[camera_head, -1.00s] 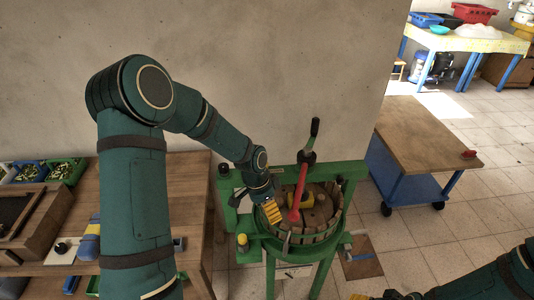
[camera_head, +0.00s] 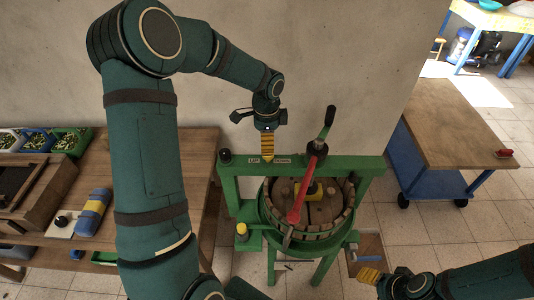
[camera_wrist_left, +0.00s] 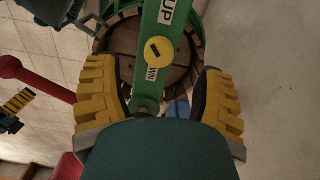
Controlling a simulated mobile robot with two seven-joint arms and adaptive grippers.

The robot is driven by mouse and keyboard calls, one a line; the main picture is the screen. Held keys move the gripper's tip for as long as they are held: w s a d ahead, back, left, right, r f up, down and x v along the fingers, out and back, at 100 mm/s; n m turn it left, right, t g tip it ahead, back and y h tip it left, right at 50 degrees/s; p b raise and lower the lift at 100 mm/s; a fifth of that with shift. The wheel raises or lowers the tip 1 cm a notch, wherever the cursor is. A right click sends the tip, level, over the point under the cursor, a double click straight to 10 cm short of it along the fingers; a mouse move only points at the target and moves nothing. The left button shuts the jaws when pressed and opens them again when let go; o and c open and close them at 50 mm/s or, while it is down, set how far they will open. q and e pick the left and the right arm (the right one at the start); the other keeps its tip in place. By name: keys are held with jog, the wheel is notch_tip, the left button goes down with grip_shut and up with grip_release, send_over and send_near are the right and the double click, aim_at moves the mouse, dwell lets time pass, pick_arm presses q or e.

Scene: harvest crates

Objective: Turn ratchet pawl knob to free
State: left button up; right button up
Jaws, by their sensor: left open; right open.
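The yellow round knob (camera_wrist_left: 159,51) sits on the green crossbeam between labels reading "UP" and what looks like "DOWN", partly hidden. A short dark slanted mark shows on its face; I cannot tell which label it points to. My left gripper (camera_wrist_left: 158,76) is open, its yellow fingers on either side of the beam and apart from the knob. In the head view my left gripper (camera_head: 268,150) points down at the crossbeam (camera_head: 340,166) and hides the knob. My right gripper (camera_head: 370,276) is open and empty at the lower right, away from the press.
A red lever (camera_head: 303,195) with a black handle rises through the crossbeam, right of my left gripper. The slatted basket (camera_head: 310,233) stands below. A wooden bench (camera_head: 180,160) is at left, and a blue cart (camera_head: 455,135) at right. The wall is close behind.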

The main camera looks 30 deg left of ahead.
pick_arm(q)
notch_tip(320, 180, down, 6)
jog(key=shift+f, duration=0.1)
dwell(0.4)
grip_shut()
